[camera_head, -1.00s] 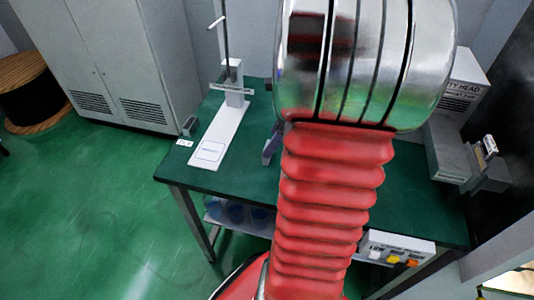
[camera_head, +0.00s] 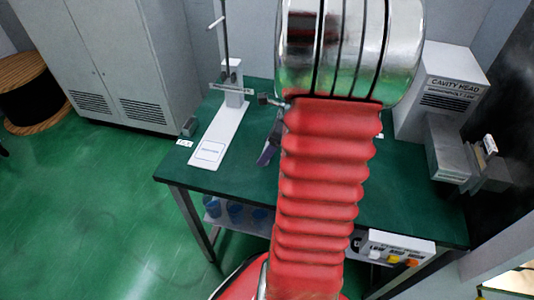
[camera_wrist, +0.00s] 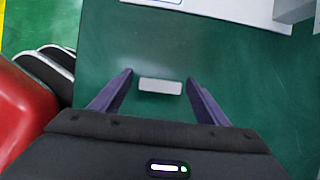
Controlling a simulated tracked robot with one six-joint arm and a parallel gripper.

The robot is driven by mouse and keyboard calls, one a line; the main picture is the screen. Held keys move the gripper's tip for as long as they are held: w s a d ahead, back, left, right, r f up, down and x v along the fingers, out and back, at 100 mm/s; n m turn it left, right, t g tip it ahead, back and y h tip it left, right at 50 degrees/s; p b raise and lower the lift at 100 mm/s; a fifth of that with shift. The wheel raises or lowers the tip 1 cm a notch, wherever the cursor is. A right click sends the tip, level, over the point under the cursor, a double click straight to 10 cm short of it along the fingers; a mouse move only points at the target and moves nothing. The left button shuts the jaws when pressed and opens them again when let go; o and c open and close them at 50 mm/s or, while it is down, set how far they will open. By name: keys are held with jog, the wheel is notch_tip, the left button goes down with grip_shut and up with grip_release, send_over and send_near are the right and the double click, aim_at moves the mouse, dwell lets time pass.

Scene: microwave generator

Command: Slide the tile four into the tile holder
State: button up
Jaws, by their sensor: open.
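In the wrist view my gripper (camera_wrist: 159,78) is open, with its two purple fingers apart over the green tabletop. A small pale grey-white tile (camera_wrist: 160,86) lies between the fingertips, with a gap on each side. No number on it can be read, so I cannot tell if it is tile four. In the head view one purple finger of my gripper (camera_head: 268,150) shows left of my red arm; the rest is hidden. I cannot tell for sure which thing is the tile holder.
A white-based stand (camera_head: 222,132) with an upright post is at the table's left. A grey box marked "CAVITY HEAD" (camera_head: 445,90) stands right, with a grey fixture bearing a small white piece (camera_head: 490,144). A button box (camera_head: 395,248) is at the front edge. The table (camera_head: 215,180) is clear at front left.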

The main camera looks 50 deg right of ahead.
jog(key=shift+c, duration=0.5)
jog(key=c, duration=1.1)
jog(key=shift+r, duration=0.1)
jog(key=shift+c, duration=0.2)
notch_tip(320, 180, up, 10)
jog(key=shift+f, duration=0.1)
jog(key=w+a+f+n+g+h, duration=0.1)
jog(key=w+a+n+g, duration=0.3)
jog(key=w+a+n, duration=0.7)
jog(key=w+a+f+n+g+h, duration=0.1)
jog(key=w+a+n+g, duration=0.3)
jog(key=w+a+n, duration=0.8)
jog(key=a+f+n, duration=0.1)
jog(key=a+n, duration=0.6)
jog(key=shift+n+g, duration=0.3)
